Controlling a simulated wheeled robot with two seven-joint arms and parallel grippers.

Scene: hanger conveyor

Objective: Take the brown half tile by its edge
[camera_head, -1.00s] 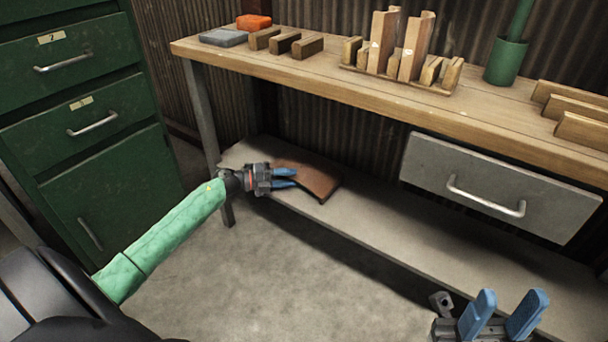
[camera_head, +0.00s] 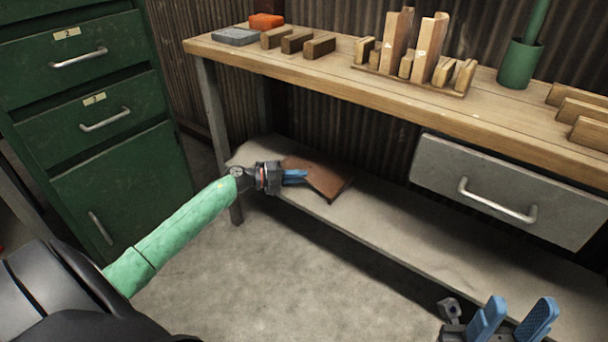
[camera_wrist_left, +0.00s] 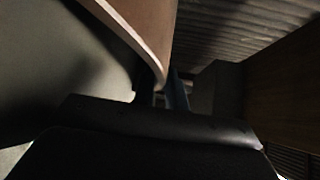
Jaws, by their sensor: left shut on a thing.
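The brown half tile (camera_head: 322,177) lies on the low grey shelf (camera_head: 400,228) under the workbench, toward its left end. My left gripper (camera_head: 296,177) is at the tile's left edge with its blue fingers shut on it. In the left wrist view the tile (camera_wrist_left: 145,30) fills the upper middle, its edge running down to the fingers, which are mostly dark and hidden. My right gripper (camera_head: 515,322) is at the bottom right, its blue fingers apart and nothing between them, away from the tile.
The wooden workbench (camera_head: 340,80) stands above the shelf and carries wooden blocks, a wooden rack (camera_head: 410,80) and a green cup (camera_head: 519,65). A grey drawer (camera_head: 500,190) hangs below it at right. A green cabinet (camera_head: 110,170) stands at left. The shelf right of the tile is clear.

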